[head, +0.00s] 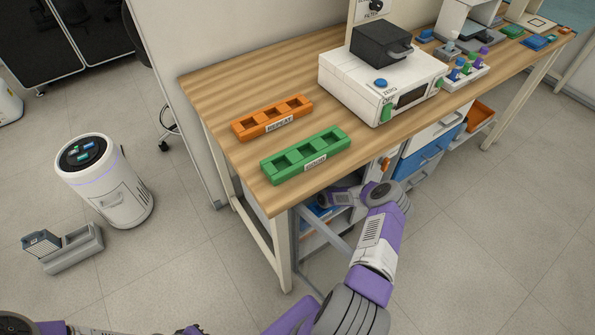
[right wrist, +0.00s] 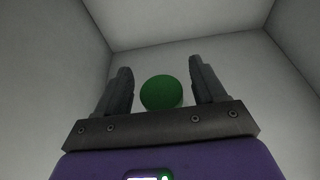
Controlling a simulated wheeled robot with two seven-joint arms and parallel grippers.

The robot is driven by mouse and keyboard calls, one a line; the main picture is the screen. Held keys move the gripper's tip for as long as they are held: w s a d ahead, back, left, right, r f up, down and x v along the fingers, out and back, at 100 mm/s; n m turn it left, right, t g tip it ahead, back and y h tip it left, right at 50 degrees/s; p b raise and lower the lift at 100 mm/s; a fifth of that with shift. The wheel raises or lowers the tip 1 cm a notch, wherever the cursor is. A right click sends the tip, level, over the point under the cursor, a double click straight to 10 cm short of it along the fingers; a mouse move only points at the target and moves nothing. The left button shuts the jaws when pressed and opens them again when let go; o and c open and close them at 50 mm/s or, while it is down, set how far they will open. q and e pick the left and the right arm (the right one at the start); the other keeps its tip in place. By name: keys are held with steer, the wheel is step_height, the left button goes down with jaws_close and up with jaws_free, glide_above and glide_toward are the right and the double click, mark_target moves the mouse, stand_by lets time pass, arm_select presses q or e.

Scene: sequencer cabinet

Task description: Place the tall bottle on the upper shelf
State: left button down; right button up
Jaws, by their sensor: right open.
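In the right wrist view a round green top (right wrist: 161,92) shows between and beyond the two dark fingers of my right gripper (right wrist: 160,88). It may be the cap of the tall bottle; its body and height are hidden. My right gripper is open, with a gap on both sides of the green top. In the head view my right arm reaches under the bench into the cabinet, and its gripper is not clearly visible there. The upper shelf cannot be made out. My left gripper is out of view; only parts of the left arm show at the bottom left.
Pale walls (right wrist: 55,60) close around my right gripper. The wooden bench top (head: 225,85) lies above my right arm, with a green rack (head: 306,155), an orange rack (head: 272,117) and a white instrument (head: 345,82). A blue drawer (head: 425,155) is right of the arm.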

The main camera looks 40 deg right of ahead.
steer(key=p+v, duration=0.3)
steer(key=v, duration=0.9)
steer(key=shift+r+p, duration=0.2)
steer(key=shift+p, duration=0.15)
steer(key=shift+f, duration=0.1)
